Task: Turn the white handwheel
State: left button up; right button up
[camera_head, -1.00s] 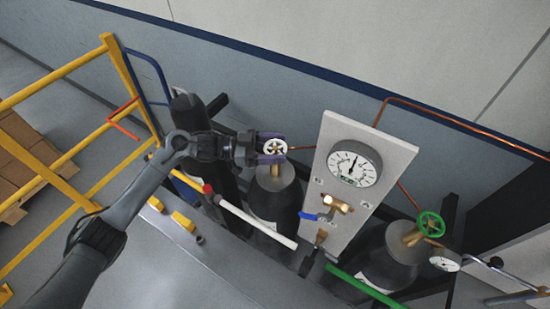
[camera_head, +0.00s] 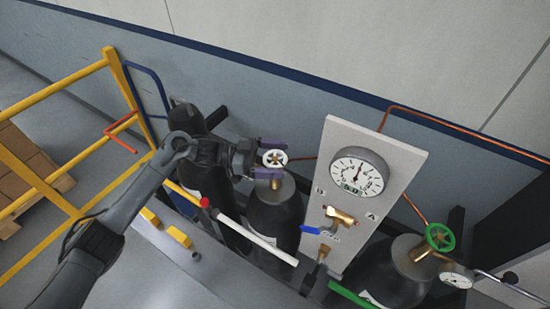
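The white handwheel (camera_head: 274,158) sits on top of the dark gas cylinder (camera_head: 275,222) left of the gauge panel, with brass showing at its centre. My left gripper (camera_head: 270,158) reaches in from the left, its purple fingers apart, one above and one below the wheel in the picture. The wheel lies between the fingertips. The fingers look open; whether either touches the rim is too small to tell. My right gripper is not in view.
A pale panel (camera_head: 395,160) with a round gauge (camera_head: 358,172) and a blue-handled valve (camera_head: 312,230) stands right of the wheel. A green handwheel (camera_head: 440,237) tops another cylinder at the right. A yellow railing (camera_head: 75,147) stands at the left.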

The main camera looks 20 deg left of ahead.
pick_arm(q)
jog(key=shift+s+a+f, duration=0.1)
jog(key=shift+a, duration=0.35)
jog(key=b+v, duration=0.2)
jog(key=v, duration=0.8)
